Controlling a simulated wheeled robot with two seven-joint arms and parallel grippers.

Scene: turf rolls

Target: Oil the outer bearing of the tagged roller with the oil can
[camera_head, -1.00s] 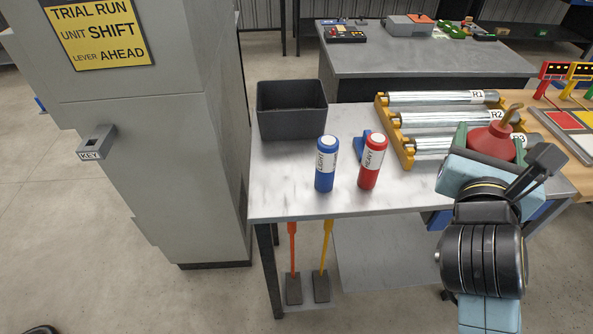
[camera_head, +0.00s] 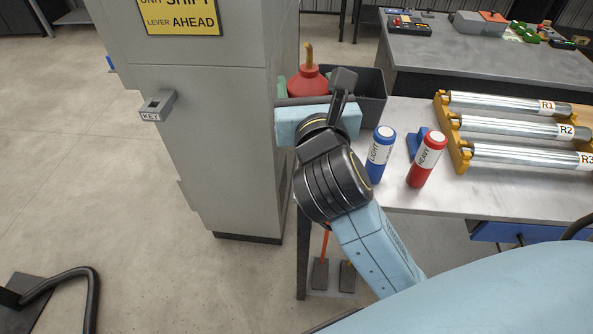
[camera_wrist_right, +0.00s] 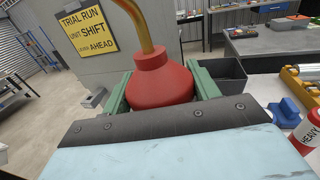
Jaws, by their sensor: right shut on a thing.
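The red oil can (camera_head: 309,82) with its brass spout is held in my right gripper (camera_head: 306,90), in front of the dark bin at the table's left end. In the right wrist view the oil can (camera_wrist_right: 161,84) sits upright between the green fingers (camera_wrist_right: 160,88). Three rollers, R1 (camera_head: 505,103), R2 (camera_head: 510,127) and R3 (camera_head: 525,154), lie in a yellow rack (camera_head: 452,140) to the right, well apart from the can. I see no tag other than their name labels. My left gripper is not in view.
A blue LIGHT bottle (camera_head: 379,158) and a red HEAVY bottle (camera_head: 426,162) stand on the metal table (camera_head: 450,198) just right of my right gripper. The dark bin (camera_head: 372,92) is partly hidden behind it. A grey cabinet (camera_head: 215,120) stands close on the left.

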